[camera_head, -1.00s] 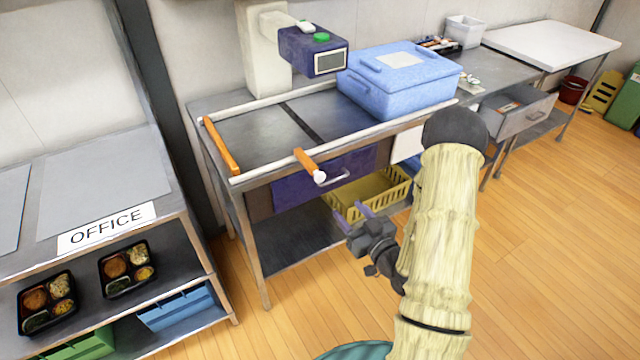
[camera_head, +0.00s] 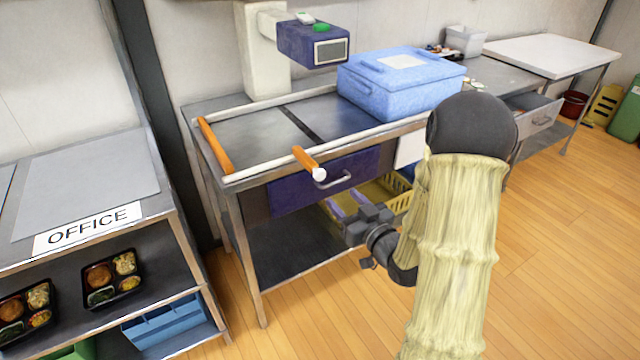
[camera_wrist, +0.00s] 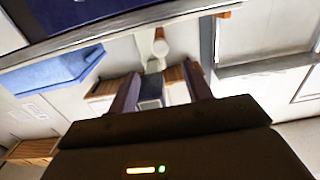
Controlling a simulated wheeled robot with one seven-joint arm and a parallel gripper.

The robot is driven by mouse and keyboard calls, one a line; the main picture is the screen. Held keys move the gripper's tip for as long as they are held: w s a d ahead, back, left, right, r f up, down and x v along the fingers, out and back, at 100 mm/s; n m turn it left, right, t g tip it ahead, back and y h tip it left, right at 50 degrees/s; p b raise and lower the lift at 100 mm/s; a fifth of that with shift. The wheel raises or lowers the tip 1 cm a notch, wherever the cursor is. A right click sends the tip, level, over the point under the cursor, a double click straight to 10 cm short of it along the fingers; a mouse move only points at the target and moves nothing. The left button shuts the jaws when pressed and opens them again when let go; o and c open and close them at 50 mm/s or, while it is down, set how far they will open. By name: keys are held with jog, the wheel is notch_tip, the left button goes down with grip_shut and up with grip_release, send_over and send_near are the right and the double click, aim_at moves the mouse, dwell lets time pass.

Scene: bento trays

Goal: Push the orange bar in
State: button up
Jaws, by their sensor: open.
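An orange bar (camera_head: 306,160) with a white round end sticks out over the front rail of the conveyor bench, above a purple drawer front. Another orange bar (camera_head: 215,146) lies across the left end of the bench. My gripper (camera_head: 343,198) is below and a little right of the white end, in front of the bench, apart from it. Its purple fingers are spread with nothing between them. In the wrist view, my gripper (camera_wrist: 160,75) points toward a pale rod with a brownish end (camera_wrist: 160,47), which looks like the protruding bar's end.
The purple drawer (camera_head: 325,183) has a metal handle near my gripper. A yellow basket (camera_head: 395,198) sits below. A shelf with bento trays (camera_head: 113,278) is at left.

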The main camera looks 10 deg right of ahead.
aim_at(321, 176)
jog(key=shift+w+f+b, duration=0.1)
jog(key=shift+f+b, duration=0.05)
jog(key=shift+b, duration=0.25)
jog(key=p+x, duration=0.1)
jog(key=x, duration=1)
jog(key=shift+w+a, duration=0.15)
jog(key=shift+w, duration=0.1)
